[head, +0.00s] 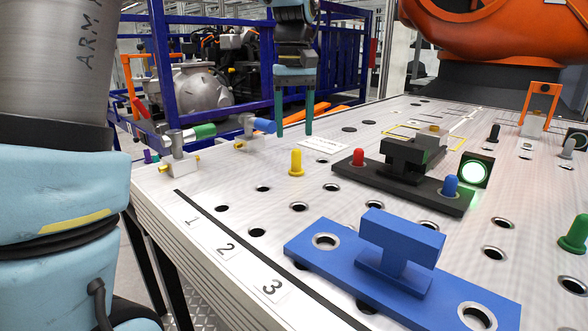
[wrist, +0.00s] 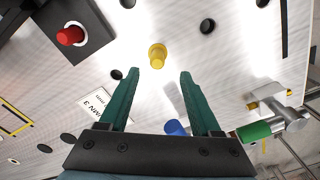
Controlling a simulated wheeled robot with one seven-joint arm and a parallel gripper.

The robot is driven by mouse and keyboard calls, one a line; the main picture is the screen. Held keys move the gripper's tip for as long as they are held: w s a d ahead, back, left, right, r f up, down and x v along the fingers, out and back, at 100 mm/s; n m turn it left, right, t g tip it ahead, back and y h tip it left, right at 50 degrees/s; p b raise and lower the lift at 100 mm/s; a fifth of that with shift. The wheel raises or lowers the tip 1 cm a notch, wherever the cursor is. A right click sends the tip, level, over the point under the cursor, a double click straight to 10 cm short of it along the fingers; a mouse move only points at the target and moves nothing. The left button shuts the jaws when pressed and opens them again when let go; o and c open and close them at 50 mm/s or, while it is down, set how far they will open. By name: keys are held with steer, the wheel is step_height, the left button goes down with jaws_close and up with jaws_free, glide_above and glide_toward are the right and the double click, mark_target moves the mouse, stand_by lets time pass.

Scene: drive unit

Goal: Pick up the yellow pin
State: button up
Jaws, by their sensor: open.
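The yellow pin (head: 296,162) stands upright on the perforated metal table, left of the black fixture, in the head view. In the wrist view the yellow pin (wrist: 157,55) lies just beyond the fingertips, roughly between their lines. My gripper (head: 295,130) hangs above the table behind the pin in the head view, fingers pointing down. In the wrist view my gripper (wrist: 170,78) has its two green fingers spread apart with nothing between them.
A black fixture (head: 455,204) with a red pin (head: 359,157) and a blue pin (head: 450,186) stands to the right. A blue fixture (head: 330,265) is nearer. Clamps with green (head: 204,131) and blue (head: 264,125) handles sit along the left edge. Clear table surrounds the yellow pin.

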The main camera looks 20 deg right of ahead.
mark_target(296, 150)
steer(key=shift+s+d+f+p, duration=0.1)
steer(key=shift+f+p, duration=0.3)
steer(key=shift+f, duration=1.5)
steer(key=shift+d+f+p, duration=0.1)
steer(key=shift+f+p, duration=0.3)
steer(key=shift+f, duration=1.5)
jaws_close()
